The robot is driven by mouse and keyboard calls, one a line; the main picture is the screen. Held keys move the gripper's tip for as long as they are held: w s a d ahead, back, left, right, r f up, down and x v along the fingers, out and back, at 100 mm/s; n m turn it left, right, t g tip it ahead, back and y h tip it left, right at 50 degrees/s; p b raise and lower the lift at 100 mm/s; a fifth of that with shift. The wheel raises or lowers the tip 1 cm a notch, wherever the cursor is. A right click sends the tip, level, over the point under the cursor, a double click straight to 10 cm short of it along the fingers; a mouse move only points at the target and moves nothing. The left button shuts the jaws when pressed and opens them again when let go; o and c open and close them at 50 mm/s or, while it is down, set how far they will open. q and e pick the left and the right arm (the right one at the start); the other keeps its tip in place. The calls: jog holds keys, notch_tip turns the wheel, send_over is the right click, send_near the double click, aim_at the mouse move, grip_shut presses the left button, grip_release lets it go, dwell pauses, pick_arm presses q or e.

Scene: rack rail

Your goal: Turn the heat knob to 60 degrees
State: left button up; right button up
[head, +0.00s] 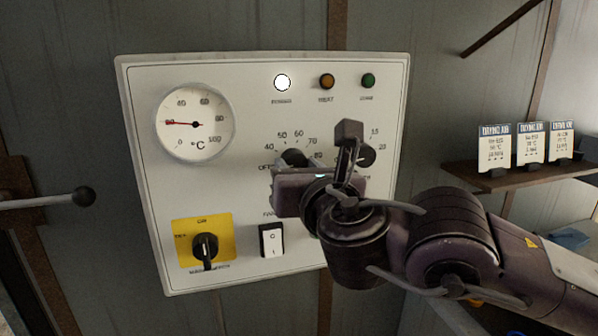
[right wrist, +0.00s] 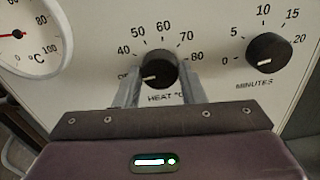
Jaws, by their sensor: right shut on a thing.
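The black heat knob (right wrist: 160,66) sits under its scale on the panel, with 40, 50, 60, 70 and 80 printed around it. Its white mark points left, toward OFF. In the right wrist view the two fingers of my right gripper (right wrist: 160,82) stand on either side of the knob, shut on it. In the head view my right gripper (head: 305,180) covers the lower part of the heat knob (head: 293,157). My left gripper is not in view.
The panel (head: 240,100) also bears a dial gauge (head: 195,123) with its needle near 20, a minutes knob (right wrist: 268,52) close on the right, a rocker switch (head: 272,240) and a yellow-plated main switch (head: 204,246). A shelf (head: 530,175) with cards stands right.

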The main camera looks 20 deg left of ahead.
jog(key=m+b, duration=0.4)
jog(key=m, duration=1.7)
jog(key=shift+m, duration=0.3)
dwell(0.4)
jog(key=o, duration=1)
